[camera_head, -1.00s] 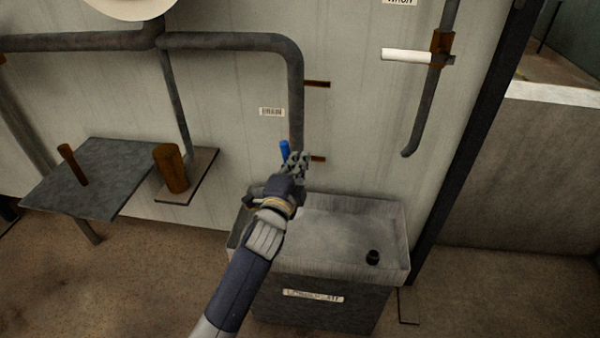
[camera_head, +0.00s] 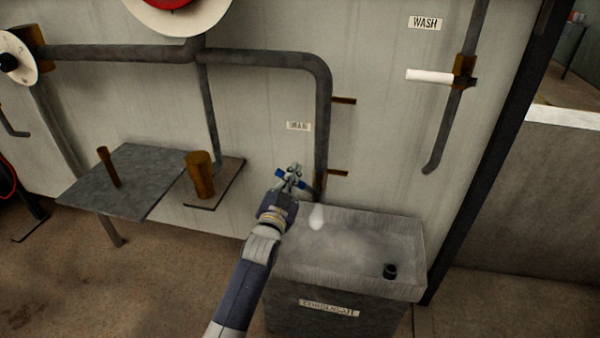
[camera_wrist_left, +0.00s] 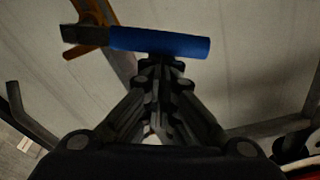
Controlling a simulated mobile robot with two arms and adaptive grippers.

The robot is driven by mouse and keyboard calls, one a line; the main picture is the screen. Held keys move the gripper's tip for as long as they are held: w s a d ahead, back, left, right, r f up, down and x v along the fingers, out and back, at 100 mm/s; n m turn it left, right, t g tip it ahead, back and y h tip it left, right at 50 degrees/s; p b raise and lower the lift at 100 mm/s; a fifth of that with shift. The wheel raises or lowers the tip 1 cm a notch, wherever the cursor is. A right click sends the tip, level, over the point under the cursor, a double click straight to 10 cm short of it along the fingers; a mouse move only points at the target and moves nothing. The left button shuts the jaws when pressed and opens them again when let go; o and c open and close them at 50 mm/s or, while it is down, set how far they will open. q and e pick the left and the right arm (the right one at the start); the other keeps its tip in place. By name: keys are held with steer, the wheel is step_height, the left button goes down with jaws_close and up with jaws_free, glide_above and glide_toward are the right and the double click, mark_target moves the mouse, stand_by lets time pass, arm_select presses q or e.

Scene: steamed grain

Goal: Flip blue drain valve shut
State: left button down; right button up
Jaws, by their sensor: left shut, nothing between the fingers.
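The blue drain valve handle (camera_head: 301,184) is at the lower end of the grey drain pipe (camera_head: 322,130), partly hidden behind my left gripper (camera_head: 293,171). In the left wrist view the blue handle (camera_wrist_left: 160,43) lies nearly level across the picture, joined to a dark stem at its left end. My left gripper (camera_wrist_left: 160,66) is shut and empty, its fingertips right at the handle; I cannot tell whether they touch. My right gripper is not in view.
A grey basin (camera_head: 410,285) with a black knob-like piece (camera_head: 390,271) stands below the pipe. A pale blur (camera_head: 316,217) shows over its rim. Left are a metal table (camera_head: 140,180) and a brown cylinder (camera_head: 200,174). A white-handled valve (camera_head: 428,76) is at right.

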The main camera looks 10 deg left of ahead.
arm_select(q)
steer(key=shift+a+f+n+y, duration=0.15)
steer(key=shift+a+f+n, duration=0.35)
steer(key=shift+n, duration=0.55)
steer(key=shift+a+f+n+y, duration=0.25)
steer(key=shift+f+n, duration=0.5)
steer(key=shift+n, duration=0.25)
steer(key=shift+a+f+n+y, duration=0.1)
steer(key=shift+a+f+n, duration=0.4)
steer(key=shift+n, duration=0.55)
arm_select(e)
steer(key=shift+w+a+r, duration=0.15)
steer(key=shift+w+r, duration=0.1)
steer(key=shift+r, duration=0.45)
arm_select(q)
steer(key=shift+d+f, duration=0.1)
steer(key=s+f, duration=0.1)
steer(key=s, duration=1)
steer(key=shift+s+a+f, duration=0.2)
steer(key=shift+s+f, duration=0.05)
steer(key=shift+s, duration=0.15)
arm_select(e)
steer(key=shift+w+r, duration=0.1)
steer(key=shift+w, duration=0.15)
